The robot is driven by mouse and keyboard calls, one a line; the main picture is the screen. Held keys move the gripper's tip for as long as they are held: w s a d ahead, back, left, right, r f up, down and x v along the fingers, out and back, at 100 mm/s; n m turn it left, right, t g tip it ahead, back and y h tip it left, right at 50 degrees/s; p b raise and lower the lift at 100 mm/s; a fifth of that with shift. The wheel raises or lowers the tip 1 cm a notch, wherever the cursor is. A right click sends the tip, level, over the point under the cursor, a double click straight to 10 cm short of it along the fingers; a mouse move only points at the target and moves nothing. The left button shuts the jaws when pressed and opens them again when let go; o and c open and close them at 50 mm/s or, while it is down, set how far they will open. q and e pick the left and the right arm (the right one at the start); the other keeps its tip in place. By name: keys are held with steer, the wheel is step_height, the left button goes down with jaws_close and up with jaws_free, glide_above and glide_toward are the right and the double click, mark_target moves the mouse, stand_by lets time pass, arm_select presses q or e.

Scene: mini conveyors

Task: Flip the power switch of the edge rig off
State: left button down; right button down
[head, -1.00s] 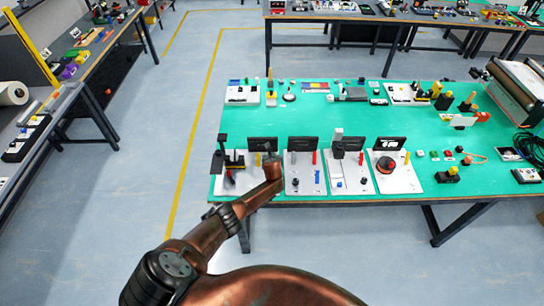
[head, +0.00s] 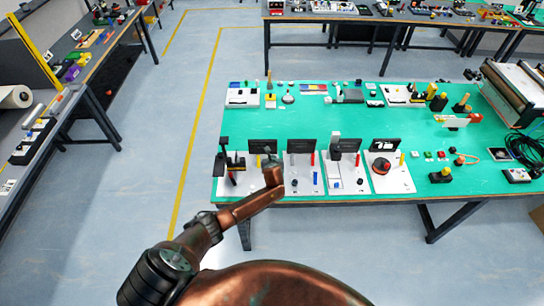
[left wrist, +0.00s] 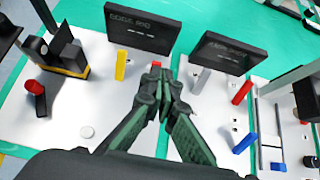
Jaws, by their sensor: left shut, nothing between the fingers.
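The edge rig (head: 262,146) is the leftmost rig along the near edge of the green table. In the left wrist view its dark panel (left wrist: 142,27) reads like "EDGE RIG", above a white base plate (left wrist: 62,112). A red lever-like part (left wrist: 36,98) stands at the plate's left, and a yellow post (left wrist: 120,66) stands by the panel. A small red part (left wrist: 156,64) shows just beyond my fingertips. I cannot tell which part is the power switch. My left gripper (left wrist: 164,84) is shut and empty over the plate's right side; its hand also shows in the head view (head: 269,160). My right gripper is out of view.
A black and yellow device (left wrist: 64,56) stands at the rig's left. A neighbouring rig (head: 303,146) with a red post (left wrist: 242,92) and a blue part (left wrist: 245,143) is close on the right. More rigs and small parts fill the table; floor is free to its left.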

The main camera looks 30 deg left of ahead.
arm_select(q)
steer(key=shift+s+d+r, duration=0.15)
steer(key=shift+s+r, duration=0.1)
steer(key=shift+r, duration=0.35)
steer(key=shift+s+d+r, duration=0.15)
steer(key=shift+s+r, duration=0.05)
steer(key=shift+r, duration=0.35)
